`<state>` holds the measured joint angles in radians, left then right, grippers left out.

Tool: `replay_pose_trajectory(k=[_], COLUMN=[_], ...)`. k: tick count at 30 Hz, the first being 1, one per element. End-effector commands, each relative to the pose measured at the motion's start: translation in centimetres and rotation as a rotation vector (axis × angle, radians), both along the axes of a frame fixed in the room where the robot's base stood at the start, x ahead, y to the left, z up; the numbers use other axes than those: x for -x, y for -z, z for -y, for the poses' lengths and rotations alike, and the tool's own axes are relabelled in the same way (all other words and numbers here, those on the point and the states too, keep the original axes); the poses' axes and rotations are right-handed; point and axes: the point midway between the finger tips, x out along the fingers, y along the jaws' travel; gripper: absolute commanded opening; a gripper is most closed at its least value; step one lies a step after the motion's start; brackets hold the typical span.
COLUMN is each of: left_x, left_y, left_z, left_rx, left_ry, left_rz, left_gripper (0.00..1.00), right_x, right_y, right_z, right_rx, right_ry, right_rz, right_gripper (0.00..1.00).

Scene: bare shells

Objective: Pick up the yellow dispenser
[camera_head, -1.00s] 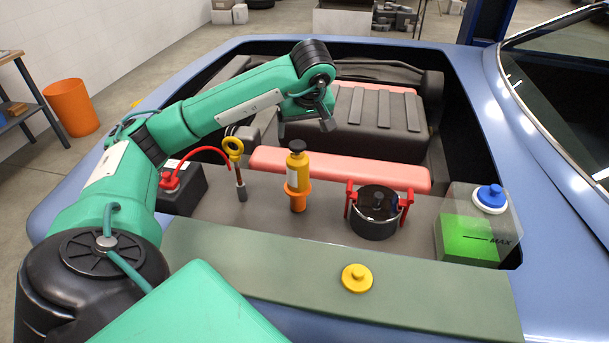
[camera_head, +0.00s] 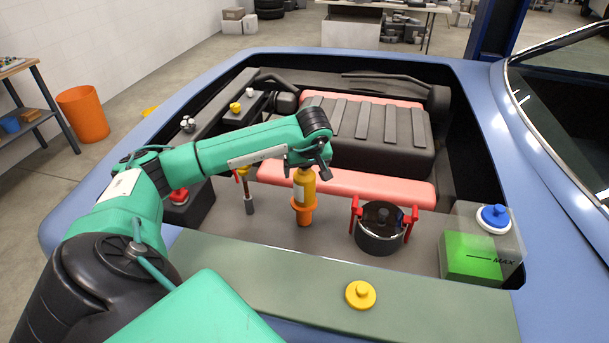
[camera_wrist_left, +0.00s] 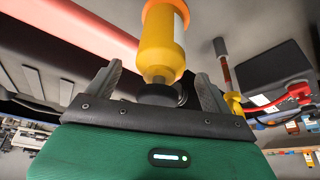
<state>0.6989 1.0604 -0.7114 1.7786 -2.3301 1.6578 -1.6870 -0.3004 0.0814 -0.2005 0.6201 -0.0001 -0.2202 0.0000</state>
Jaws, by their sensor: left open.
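The yellow dispenser (camera_head: 304,190) stands upright in an orange holder (camera_head: 304,213) in the engine bay of a blue car. My left gripper (camera_head: 308,164) is over its top, fingers open around the black cap; the cap is largely hidden in the head view. In the left wrist view the yellow dispenser (camera_wrist_left: 160,50) lies between the two fingers of my left gripper (camera_wrist_left: 158,85), with its black cap (camera_wrist_left: 160,93) close to the palm. I cannot tell whether the fingers touch it. My right gripper is not in view.
A black pot with red clamps (camera_head: 380,230) stands to the right, and a green-filled tank with a blue cap (camera_head: 480,245) further right. A dipstick (camera_head: 248,195) and black battery (camera_head: 185,205) are to the left. A yellow cap (camera_head: 360,294) sits on the front green panel.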

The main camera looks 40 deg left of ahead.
Motion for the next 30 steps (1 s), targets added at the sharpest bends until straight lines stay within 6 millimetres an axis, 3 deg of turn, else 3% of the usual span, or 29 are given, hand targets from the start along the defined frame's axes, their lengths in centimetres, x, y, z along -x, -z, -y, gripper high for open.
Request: replay_pose_trajectory(k=[6,13,25,27,30], left_x=[-0.4,-0.5,-0.5,-0.5,-0.5], left_y=[2.1,2.2,2.2,2.1,2.1], left_z=[-0.7,-0.8,-0.8,-0.8,-0.8], left_rx=[0.0,0.0,0.0,-0.001,-0.001], left_ry=[0.0,0.001,0.0,0.0,-0.001], left_rz=[-0.001,0.0,0.0,0.002,0.002], left_gripper=[0.84,0.84,0.08,0.0,0.0], right_x=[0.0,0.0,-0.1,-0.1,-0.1], right_y=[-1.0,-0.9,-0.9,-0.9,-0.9], right_z=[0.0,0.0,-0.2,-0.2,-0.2], right_rx=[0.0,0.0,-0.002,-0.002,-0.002], right_ry=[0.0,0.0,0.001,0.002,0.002], right_rz=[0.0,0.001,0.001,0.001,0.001], right_gripper=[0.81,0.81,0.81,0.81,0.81])
